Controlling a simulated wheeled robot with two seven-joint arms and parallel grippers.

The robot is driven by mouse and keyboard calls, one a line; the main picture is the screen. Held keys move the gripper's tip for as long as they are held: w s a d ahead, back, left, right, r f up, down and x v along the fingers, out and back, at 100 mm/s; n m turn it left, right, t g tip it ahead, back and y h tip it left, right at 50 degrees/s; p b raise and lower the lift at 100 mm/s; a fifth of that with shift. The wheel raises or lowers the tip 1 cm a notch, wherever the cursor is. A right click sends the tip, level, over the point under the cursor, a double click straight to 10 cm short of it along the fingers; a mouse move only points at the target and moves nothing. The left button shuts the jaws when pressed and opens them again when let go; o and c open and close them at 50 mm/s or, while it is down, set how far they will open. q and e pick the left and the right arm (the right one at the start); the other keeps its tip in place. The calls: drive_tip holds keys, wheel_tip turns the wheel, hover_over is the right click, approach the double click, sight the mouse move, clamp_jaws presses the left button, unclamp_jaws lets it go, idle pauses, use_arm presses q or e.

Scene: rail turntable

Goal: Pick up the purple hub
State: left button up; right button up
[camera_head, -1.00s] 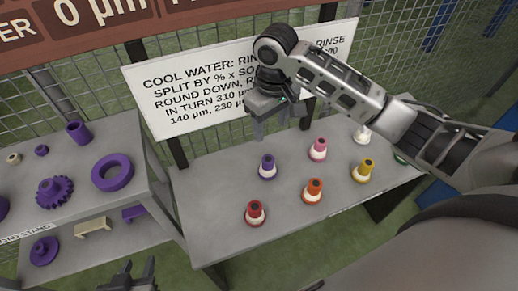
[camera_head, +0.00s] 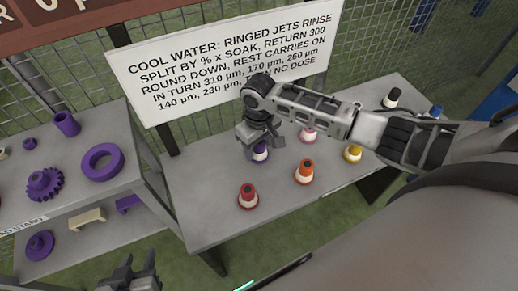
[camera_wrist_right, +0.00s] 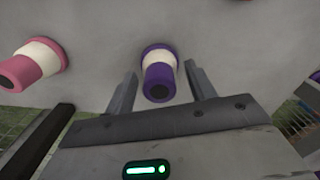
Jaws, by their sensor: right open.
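The purple hub (camera_head: 261,154), a purple piece with a white band, stands on the grey table and is partly hidden by my right gripper (camera_head: 258,142). In the right wrist view the purple hub (camera_wrist_right: 159,80) lies between the two fingers of my right gripper (camera_wrist_right: 162,80). These fingers are open, with a gap on each side of the hub. My left gripper (camera_head: 134,272) is at the bottom left of the head view, away from the table, with its fingers apart and nothing seen between them.
Similar pieces stand near the hub: red (camera_head: 248,196), orange (camera_head: 304,172), pink (camera_head: 309,134), yellow (camera_head: 353,153) and black (camera_head: 392,98). A left stand (camera_head: 75,208) holds several purple parts, among them a ring (camera_head: 102,162) and a gear (camera_head: 45,184). A white sign (camera_head: 225,62) rises behind.

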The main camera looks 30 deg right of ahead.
drive_tip(key=shift+f, duration=0.5)
clamp_jaws()
drive_tip(key=shift+r, duration=0.15)
